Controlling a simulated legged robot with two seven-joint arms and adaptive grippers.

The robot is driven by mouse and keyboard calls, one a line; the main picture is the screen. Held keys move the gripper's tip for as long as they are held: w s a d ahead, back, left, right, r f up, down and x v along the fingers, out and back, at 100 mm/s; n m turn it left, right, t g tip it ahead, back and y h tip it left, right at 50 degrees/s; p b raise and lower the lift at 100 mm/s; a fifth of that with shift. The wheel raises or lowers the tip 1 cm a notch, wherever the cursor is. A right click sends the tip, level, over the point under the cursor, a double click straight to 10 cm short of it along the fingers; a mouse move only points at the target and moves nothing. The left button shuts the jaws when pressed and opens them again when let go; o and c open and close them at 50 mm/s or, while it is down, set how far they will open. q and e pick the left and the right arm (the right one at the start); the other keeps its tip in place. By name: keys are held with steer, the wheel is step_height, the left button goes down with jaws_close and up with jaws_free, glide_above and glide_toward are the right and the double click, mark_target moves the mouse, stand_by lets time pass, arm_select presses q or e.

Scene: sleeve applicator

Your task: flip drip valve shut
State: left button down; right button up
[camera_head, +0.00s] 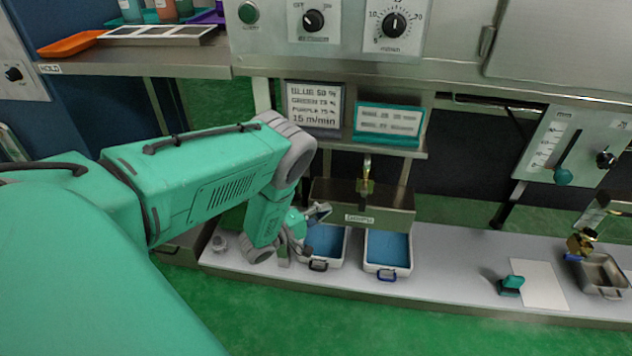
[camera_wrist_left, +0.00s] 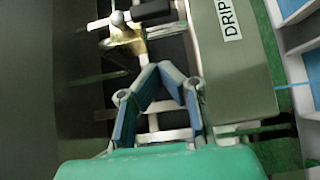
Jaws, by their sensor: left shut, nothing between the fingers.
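The drip valve (camera_head: 366,183) is a small brass fitting at the back of a steel box with a label on its front. In the left wrist view, the brass valve (camera_wrist_left: 128,40) shows at the upper left, with a dark cylindrical handle (camera_wrist_left: 153,12) lying roughly across it. My left gripper (camera_head: 324,210) is at the left end of the steel box, lower than the valve and apart from it. In the left wrist view, the left gripper (camera_wrist_left: 166,70) has its fingertips together, with nothing between them, just below the valve in the picture. My right gripper is out of view.
Two white trays of blue liquid (camera_head: 388,248) stand under the steel box (camera_head: 390,210). Its label reads DRIP in the left wrist view (camera_wrist_left: 229,19).

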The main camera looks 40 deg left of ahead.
mark_target(363, 199)
arm_select(q)
steer(key=w+d+b, duration=0.2)
steer(key=w+d, duration=0.2)
steer(key=w, duration=0.2)
steer(key=shift+d, duration=0.3)
steer(key=shift+a, duration=0.1)
